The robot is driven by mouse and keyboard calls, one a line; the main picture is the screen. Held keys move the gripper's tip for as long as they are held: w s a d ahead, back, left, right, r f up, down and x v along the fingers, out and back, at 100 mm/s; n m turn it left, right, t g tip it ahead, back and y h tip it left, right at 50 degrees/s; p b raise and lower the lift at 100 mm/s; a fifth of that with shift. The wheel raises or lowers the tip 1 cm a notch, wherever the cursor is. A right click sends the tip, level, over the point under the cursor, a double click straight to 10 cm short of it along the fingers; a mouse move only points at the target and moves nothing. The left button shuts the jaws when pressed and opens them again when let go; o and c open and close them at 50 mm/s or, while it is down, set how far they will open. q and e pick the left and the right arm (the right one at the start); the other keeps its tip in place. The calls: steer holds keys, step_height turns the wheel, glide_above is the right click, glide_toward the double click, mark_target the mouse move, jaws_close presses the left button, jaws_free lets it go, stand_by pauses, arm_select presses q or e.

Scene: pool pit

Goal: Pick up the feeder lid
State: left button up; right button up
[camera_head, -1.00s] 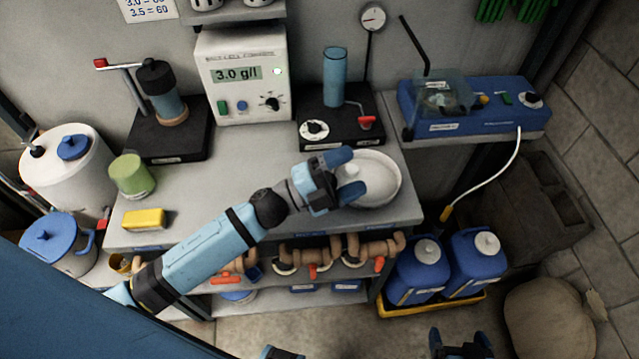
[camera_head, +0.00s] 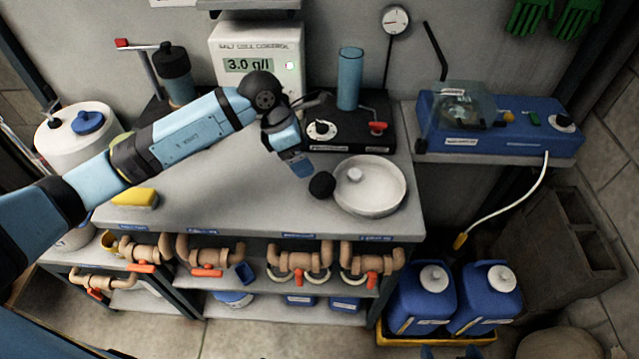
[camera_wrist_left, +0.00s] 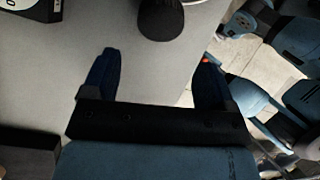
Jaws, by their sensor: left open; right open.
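My left gripper (camera_head: 300,164) is open and empty above the bench, to the left of and behind the lid. A small dark round object (camera_head: 321,185) stands against the lid's left side.
Behind my left gripper stand a black-based device with a blue cylinder (camera_head: 350,80) and a white control box (camera_head: 255,60). A blue unit (camera_head: 500,122) sits on the right shelf. A yellow sponge (camera_head: 135,197) lies left. Pipes with valves (camera_head: 290,262) run below the bench front.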

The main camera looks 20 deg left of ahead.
mark_target(320, 182)
arm_select(q)
steer(key=p+x, duration=0.1)
steer(key=x, duration=0.9)
steer(key=shift+d, duration=0.2)
steer(key=c, duration=0.7)
steer(key=shift+r, duration=0.1)
